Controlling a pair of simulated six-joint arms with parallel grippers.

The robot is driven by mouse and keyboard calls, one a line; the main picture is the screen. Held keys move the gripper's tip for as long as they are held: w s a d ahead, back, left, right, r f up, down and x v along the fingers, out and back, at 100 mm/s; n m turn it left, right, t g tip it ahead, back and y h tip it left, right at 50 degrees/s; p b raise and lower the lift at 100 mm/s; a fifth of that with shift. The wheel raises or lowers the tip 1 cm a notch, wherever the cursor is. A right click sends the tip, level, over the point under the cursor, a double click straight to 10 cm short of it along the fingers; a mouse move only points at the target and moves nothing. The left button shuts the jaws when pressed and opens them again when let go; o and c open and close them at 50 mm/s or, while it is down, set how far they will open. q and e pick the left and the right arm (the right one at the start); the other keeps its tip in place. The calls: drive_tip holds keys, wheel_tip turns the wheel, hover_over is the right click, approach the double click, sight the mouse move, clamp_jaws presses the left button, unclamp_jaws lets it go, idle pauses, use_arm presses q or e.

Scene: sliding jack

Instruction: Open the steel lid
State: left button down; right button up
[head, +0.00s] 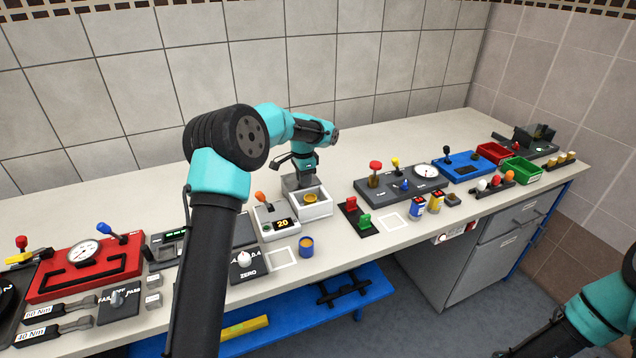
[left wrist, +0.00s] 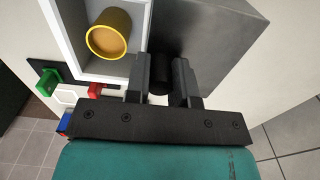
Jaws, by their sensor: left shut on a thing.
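The steel lid (head: 291,182) is a grey metal plate at the back left side of a white box (head: 318,210). In the left wrist view the lid (left wrist: 215,35) lies beside the box opening, and a gold-rimmed cup (left wrist: 110,36) shows inside the open part. The cup (head: 310,198) also shows in the head view. My left gripper (head: 304,165) is above the lid. In the left wrist view its fingers (left wrist: 160,82) are shut on the lid's black knob (left wrist: 160,72). My right arm shows at the lower right; its gripper is out of view.
A unit with an orange-tipped lever and a "20" display (head: 276,220) stands close left of the box. Red and green pieces (head: 357,213) on a black base stand to its right. The bench behind is clear.

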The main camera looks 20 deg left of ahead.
use_arm(q)
drive_tip(key=c, duration=1)
unclamp_jaws()
drive_tip(key=shift+r, duration=0.1)
wheel_tip(320, 180, up, 17)
drive_tip(key=shift+r, duration=0.15)
wheel_tip(320, 180, down, 16)
drive_tip(key=shift+f, duration=0.15)
idle(0.8)
idle(0.3)
wheel_tip(320, 180, up, 14)
drive_tip(key=shift+f, duration=0.15)
idle(0.5)
